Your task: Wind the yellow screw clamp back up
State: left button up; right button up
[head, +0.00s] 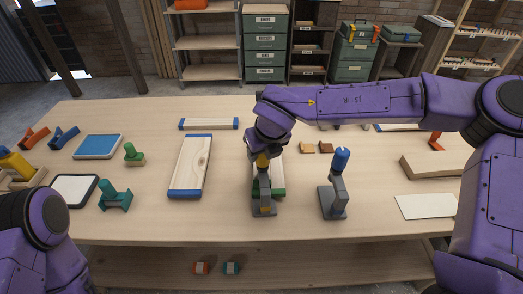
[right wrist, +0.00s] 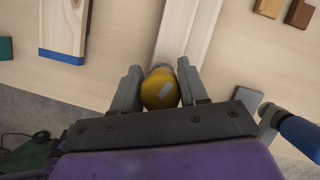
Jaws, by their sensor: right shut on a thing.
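The yellow screw clamp stands upright near the front middle of the table, with a grey body (head: 263,196) and a yellow knob (head: 262,161) on top. My right gripper (head: 264,156) reaches down onto the knob from above. In the right wrist view, the round yellow knob (right wrist: 159,90) sits between the two grey fingers, and the gripper (right wrist: 160,84) is shut on it. A pale board with green edging (head: 278,180) lies at the clamp; how tightly the clamp bears on it is hidden. My left arm shows at the lower left, but its gripper is out of view.
A blue-handled clamp (head: 340,162) stands close to the right. A blue-ended board (head: 189,166) lies to the left. Small brown blocks (head: 324,147) lie behind. Green stamp-like pieces (head: 115,197) and pads are at the left. The table's front edge is just before the clamp.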

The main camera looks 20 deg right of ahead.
dwell(0.8)
jog(key=o, duration=1)
jog(key=shift+r, duration=0.15)
jog(key=b+v, duration=0.2)
jog(key=v, duration=0.8)
jog(key=shift+s+r, duration=0.1)
jog(key=shift+r, duration=0.1)
